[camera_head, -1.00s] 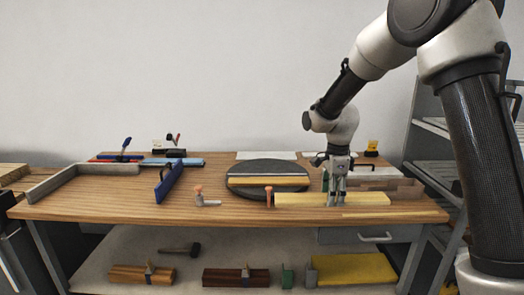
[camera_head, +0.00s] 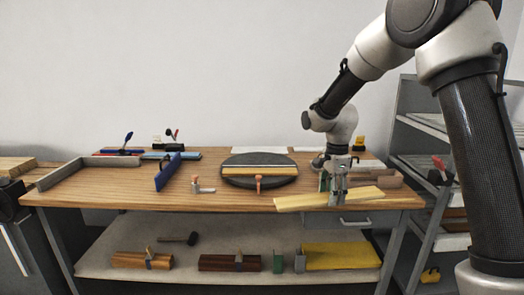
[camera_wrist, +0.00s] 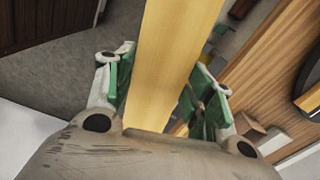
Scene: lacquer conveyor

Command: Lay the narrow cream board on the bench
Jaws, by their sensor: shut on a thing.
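The narrow cream board (camera_head: 305,201) is a long pale yellow plank, slightly tilted in the head view, at the front edge of the wooden bench (camera_head: 110,191). My gripper (camera_head: 338,190) is shut on it, right of its middle. In the wrist view the board (camera_wrist: 168,60) runs between the green-padded fingers of my gripper (camera_wrist: 160,95). There its far end passes over the grey floor, with the bench top (camera_wrist: 262,75) to the right. Whether the board touches the bench cannot be told.
A dark round turntable (camera_head: 235,163) with strips on it stands mid-bench. Brown blocks (camera_head: 380,177) sit at the right. Grey shelving (camera_head: 425,170) stands beyond the bench's right end.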

